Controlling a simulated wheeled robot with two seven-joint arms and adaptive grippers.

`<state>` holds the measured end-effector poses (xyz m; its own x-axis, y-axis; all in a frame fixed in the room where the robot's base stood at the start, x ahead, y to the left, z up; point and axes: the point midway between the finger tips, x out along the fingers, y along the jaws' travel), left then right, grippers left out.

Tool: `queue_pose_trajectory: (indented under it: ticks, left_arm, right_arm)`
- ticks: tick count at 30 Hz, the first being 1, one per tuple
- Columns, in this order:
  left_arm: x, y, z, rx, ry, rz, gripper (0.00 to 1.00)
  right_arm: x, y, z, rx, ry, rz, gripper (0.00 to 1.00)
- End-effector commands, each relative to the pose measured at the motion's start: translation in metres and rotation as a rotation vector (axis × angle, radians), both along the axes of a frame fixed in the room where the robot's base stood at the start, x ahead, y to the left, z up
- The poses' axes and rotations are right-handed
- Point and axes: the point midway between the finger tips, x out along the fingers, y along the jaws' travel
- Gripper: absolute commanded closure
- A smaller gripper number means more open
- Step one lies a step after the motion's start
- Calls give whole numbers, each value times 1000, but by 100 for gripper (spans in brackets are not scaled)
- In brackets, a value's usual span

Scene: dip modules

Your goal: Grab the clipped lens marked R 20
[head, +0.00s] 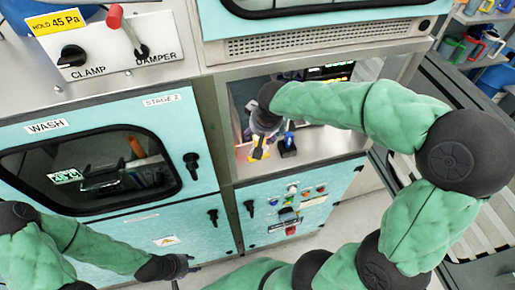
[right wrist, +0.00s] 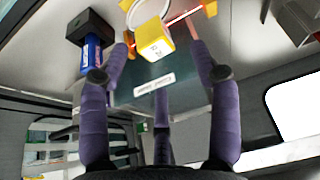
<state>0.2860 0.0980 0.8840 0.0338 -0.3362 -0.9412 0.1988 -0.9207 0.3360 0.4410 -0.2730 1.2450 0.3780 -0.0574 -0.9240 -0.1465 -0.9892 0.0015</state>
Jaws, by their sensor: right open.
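A yellow block (right wrist: 152,38) with a small dark marking, too small to read surely, shows at the top of the right wrist view. In the head view, a small yellow piece (head: 259,153) is in the bay beneath my right gripper. My right gripper (right wrist: 160,62) is open, its purple fingers on either side of the yellow block's near end, and I see no grip on it. In the head view, my right gripper (head: 262,124) reaches into the bay and partly hides what is there. My left gripper (head: 182,267) is low before the teal cabinet; its finger state is unclear.
A black block with blue parts (right wrist: 90,42) stands left of the yellow block; it also shows in the head view (head: 288,145). A plate with a white label (right wrist: 154,86) lies behind the fingers. The bay's side walls and the panel above enclose my right arm.

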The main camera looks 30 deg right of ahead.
Motion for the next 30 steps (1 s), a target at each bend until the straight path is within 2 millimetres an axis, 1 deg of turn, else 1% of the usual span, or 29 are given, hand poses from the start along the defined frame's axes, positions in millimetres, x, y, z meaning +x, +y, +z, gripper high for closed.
queue_pose_trajectory:
  ticks: [1, 3, 8, 10, 15, 18, 21, 28, 29, 30]
  left_arm:
    - [0, 0, -1, 0, 0, 0, 60]
    - [0, 0, -1, 0, 0, 0, 60]
    - [0, 0, -1, 0, -1, 0, 60]
    - [0, 0, -1, 0, -1, 0, 60]
    - [0, 0, 0, 0, -1, 0, 60]
    - [1, 0, -2, 0, -1, 0, 60]
    - [1, 0, -2, 0, -1, 0, 60]
    - [1, 0, -2, 0, -1, 0, 60]
    - [1, 0, -2, 0, -1, 0, 60]
    - [1, 0, -2, 0, -1, 0, 60]
  right_arm:
    - [2, -1, -7, 1, 2, -1, 37]
    - [5, -1, -13, 1, 2, -2, 37]
    - [8, -2, -21, 0, 0, -1, 37]
    - [9, -3, -27, 1, 1, -1, 37]
    - [14, -6, -52, 2, 4, 0, 37]
    - [19, -7, -62, 1, 1, -1, 37]
    - [22, -7, -67, 2, -1, -1, 37]
    - [22, -7, -67, 1, -2, -1, 37]
    - [22, -7, -67, 1, -2, -1, 43]
    - [22, -7, -67, 1, -2, -1, 54]
